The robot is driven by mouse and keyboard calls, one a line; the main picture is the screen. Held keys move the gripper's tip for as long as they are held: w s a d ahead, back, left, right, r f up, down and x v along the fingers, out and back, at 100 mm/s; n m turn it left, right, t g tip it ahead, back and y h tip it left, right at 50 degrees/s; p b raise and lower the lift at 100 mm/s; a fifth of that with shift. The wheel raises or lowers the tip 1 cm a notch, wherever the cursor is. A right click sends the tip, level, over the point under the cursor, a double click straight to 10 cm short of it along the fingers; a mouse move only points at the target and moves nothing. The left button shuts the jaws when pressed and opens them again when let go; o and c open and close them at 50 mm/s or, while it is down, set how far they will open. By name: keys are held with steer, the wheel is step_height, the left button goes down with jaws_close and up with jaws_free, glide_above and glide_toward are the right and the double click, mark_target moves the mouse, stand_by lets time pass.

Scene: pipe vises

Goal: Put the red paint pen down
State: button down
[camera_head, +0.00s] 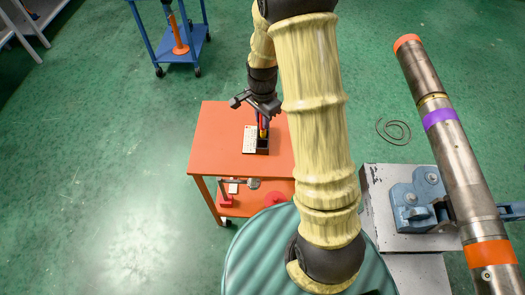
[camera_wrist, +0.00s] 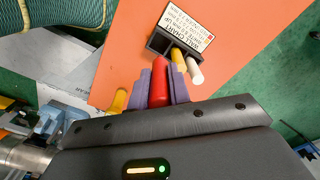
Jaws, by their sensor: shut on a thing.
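My gripper, seen in the wrist view (camera_wrist: 160,85), has purple fingers shut on the red paint pen (camera_wrist: 159,80). The far end of the pen points toward the black pen holder (camera_wrist: 157,44). I cannot tell whether that end is inside a slot or just above it. A yellow pen (camera_wrist: 179,60) and a white pen (camera_wrist: 195,72) stand in the holder, right of the red one. In the head view my gripper (camera_head: 262,121) is directly over the holder (camera_head: 262,145) on the orange cart, and the red pen is mostly hidden.
The orange cart top (camera_head: 216,140) is mostly bare. A printed card (camera_wrist: 194,24) lies beside the holder. A yellow object (camera_wrist: 118,101) is left of my fingers. A grey stand with a blue vise (camera_head: 417,199) and long pipe (camera_head: 447,140) is at the right.

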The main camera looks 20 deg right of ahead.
mark_target(262, 130)
steer(key=shift+f+p, duration=0.4)
steer(key=shift+f, duration=2.5)
steer(key=shift+f+p, duration=0.35)
steer(key=shift+f, duration=1.75)
steer(key=shift+f, duration=0.1)
steer(key=c, duration=1.3)
jaws_free()
